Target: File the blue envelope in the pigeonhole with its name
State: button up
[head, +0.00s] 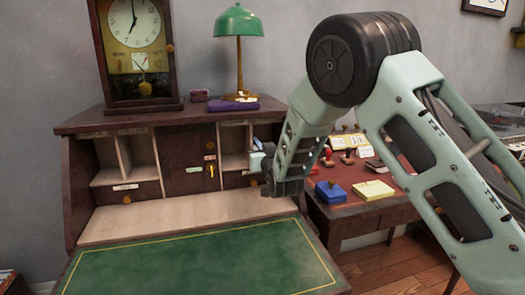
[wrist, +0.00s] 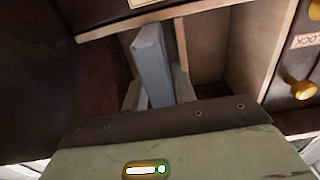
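The blue envelope (wrist: 152,62) stands on edge, long and narrow, in the wrist view. It lies between the pale fingers of my gripper (wrist: 158,92), which appear closed on it. Its far end points into a dark pigeonhole opening (wrist: 205,50); how deep it reaches I cannot tell. In the head view my gripper (head: 262,160) is at the right-hand pigeonholes of the desk (head: 180,213), with a small bluish patch of the envelope (head: 257,161) showing. The pigeonhole name labels (head: 235,122) are too small to read. My arm hides part of the desk's right side.
A wooden divider (wrist: 182,50) stands close right of the envelope. A drawer knob (wrist: 300,88) is farther right. The desk top holds a clock (head: 137,45), a green lamp (head: 239,22) and a purple case (head: 232,105). The green writing surface (head: 200,262) is clear.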

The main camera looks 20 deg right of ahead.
jog(key=shift+s+a, duration=0.1)
jog(key=shift+a, duration=0.5)
jog(key=s+d, duration=0.1)
jog(key=s, duration=1.6)
jog(key=shift+s, duration=0.1)
